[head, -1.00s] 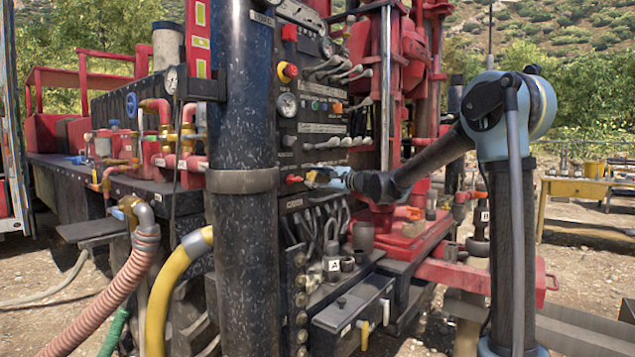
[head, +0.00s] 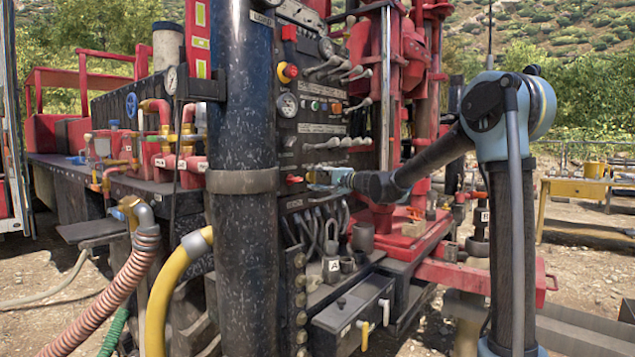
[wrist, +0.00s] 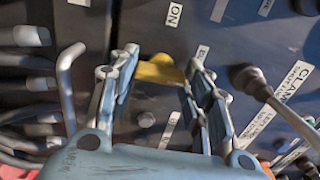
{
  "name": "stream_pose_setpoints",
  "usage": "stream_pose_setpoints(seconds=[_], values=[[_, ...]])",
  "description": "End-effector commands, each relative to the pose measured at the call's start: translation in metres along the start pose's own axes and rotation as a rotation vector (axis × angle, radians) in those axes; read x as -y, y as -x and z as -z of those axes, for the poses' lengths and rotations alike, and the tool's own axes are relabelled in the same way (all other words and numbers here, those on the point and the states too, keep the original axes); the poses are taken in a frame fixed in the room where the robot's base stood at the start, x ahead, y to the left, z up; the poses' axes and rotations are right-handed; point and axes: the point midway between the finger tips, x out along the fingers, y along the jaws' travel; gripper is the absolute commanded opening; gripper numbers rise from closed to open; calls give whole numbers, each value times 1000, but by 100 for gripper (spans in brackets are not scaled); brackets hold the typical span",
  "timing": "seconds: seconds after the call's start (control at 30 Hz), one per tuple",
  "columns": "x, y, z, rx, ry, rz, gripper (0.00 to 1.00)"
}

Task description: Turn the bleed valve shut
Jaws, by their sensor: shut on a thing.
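A yellow lever handle (wrist: 160,72), which I take to be the bleed valve, sits on the dark control panel between my fingers in the wrist view. My gripper (wrist: 160,64) is shut on this handle, with one finger on each side. In the head view my gripper (head: 318,177) reaches the panel from the right, below a row of levers. The handle is mostly hidden there by my fingers. A white "ON" label (wrist: 174,14) is above the handle in the wrist view. The valve's pivot cannot be made out clearly.
A red knob (head: 293,180) sits just left of my gripper. A metal lever (wrist: 258,88) stands close to my right finger, and a bent metal rod (wrist: 70,75) is left of my left finger. Hoses (head: 305,232) hang below. A thick black column (head: 246,260) stands left of the panel.

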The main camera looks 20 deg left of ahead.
Motion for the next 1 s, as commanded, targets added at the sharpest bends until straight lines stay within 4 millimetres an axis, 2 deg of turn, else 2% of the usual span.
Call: stream_pose_setpoints(seconds=[0.37, 0.4, 0.47, 0.83, 1.0], values=[[-3, 1, -2, 2, 9, -3, 21], [-3, 1, -2, 3, 9, -3, 51], [-3, 1, -2, 3, 9, -3, 65], [-1, 2, -1, 1, 6, -1, 65], [-1, 17, 0, -1, 5, -1, 65]])
